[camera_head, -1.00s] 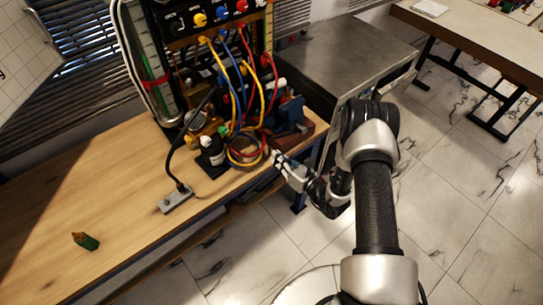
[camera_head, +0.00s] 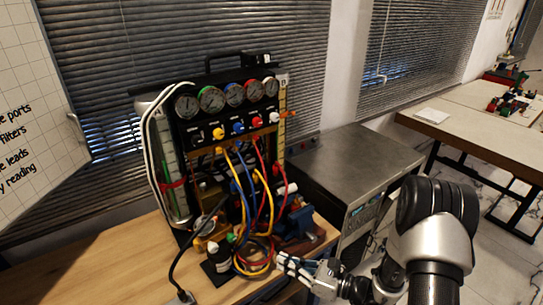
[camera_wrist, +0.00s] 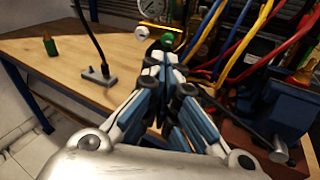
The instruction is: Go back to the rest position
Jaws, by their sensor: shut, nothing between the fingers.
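My gripper (camera_head: 285,262) is at the front edge of the wooden bench, low at the right of the gauge rig. Its fingers are together and empty in the wrist view (camera_wrist: 164,66). The gauge rig (camera_head: 230,115) stands upright on the bench, with several round dials in a row and coloured hoses hanging down its front. The coiled hoses (camera_head: 252,262) lie close to my fingertips in the head view; I cannot tell whether they touch. A blue vise (camera_wrist: 285,105) sits at the right in the wrist view.
A grey metal cabinet (camera_head: 350,165) stands right of the rig. A power strip (camera_wrist: 100,76) and a small green bottle (camera_wrist: 50,46) lie on the bench (camera_wrist: 60,65). A second table (camera_head: 465,130) is at the far right. A whiteboard (camera_head: 35,110) is at the left.

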